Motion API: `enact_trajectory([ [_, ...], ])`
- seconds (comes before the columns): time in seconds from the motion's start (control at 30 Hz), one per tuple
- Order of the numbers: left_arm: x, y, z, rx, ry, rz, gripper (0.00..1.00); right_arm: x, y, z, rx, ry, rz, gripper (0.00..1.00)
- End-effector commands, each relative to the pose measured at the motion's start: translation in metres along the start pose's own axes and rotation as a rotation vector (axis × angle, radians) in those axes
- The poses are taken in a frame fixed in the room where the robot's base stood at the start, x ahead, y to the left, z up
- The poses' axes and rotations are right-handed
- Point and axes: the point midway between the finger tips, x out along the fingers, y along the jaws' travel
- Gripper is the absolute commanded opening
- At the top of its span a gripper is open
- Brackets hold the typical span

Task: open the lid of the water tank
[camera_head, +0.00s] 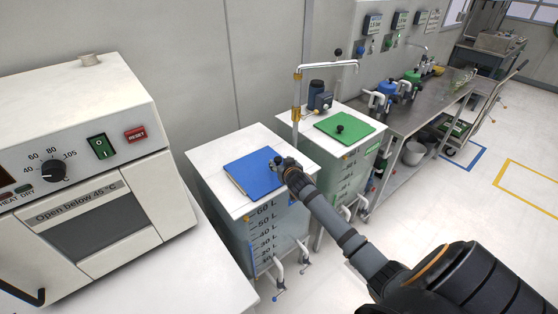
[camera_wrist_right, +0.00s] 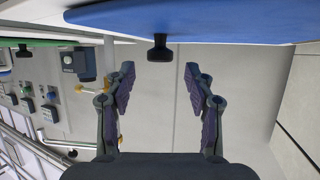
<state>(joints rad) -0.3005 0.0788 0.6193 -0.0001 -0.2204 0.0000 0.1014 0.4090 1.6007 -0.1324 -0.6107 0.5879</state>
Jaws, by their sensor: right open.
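The water tank nearest me (camera_head: 222,209) is a pale box with litre marks. Its blue lid (camera_head: 250,175) lies flat and closed on top. In the right wrist view the blue lid (camera_wrist_right: 200,20) fills the top, with its black knob (camera_wrist_right: 160,50) pointing into the space ahead of my fingers. My right gripper (camera_wrist_right: 160,78) is open and empty, its two fingers apart on either side of the knob's line. In the head view my right gripper (camera_head: 281,165) is at the lid's right edge and hides the knob at least partly. My left gripper is not in view.
A second tank with a green lid (camera_head: 345,127) and black knob stands just behind, with a tap pipe (camera_head: 297,95) between. A white oven (camera_head: 80,170) stands at left. A steel bench (camera_head: 440,100) holds pots farther back. The floor at right is open.

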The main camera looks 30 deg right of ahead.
Motion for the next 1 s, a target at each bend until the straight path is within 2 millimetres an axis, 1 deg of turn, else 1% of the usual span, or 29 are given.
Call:
enact_trajectory([
  [0.03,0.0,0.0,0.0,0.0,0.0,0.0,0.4,0.009,0.0,-0.001,0.003,-0.001,0.001,0.54],
  [0.1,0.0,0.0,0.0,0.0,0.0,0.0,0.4,0.02,0.0,0.0,0.002,-0.001,0.001,0.54],
  [0.2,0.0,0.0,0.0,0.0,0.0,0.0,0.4,0.03,0.0,0.0,0.001,0.0,0.0,0.54],
  [0.33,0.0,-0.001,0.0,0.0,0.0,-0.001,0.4,0.036,-0.001,0.001,-0.001,-0.001,-0.001,0.54],
  [0.57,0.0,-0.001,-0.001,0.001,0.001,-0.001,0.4,0.036,-0.001,0.001,-0.001,-0.001,-0.001,0.54],
  [0.9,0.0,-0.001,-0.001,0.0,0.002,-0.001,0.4,0.036,-0.001,0.001,-0.001,-0.001,-0.001,0.08],
  [0.97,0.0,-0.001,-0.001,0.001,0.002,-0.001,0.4,0.036,-0.001,0.001,-0.001,-0.001,-0.001,0.0],
  [1.0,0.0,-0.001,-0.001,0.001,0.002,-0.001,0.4,0.036,-0.001,0.001,-0.001,-0.001,-0.001,0.0],
])
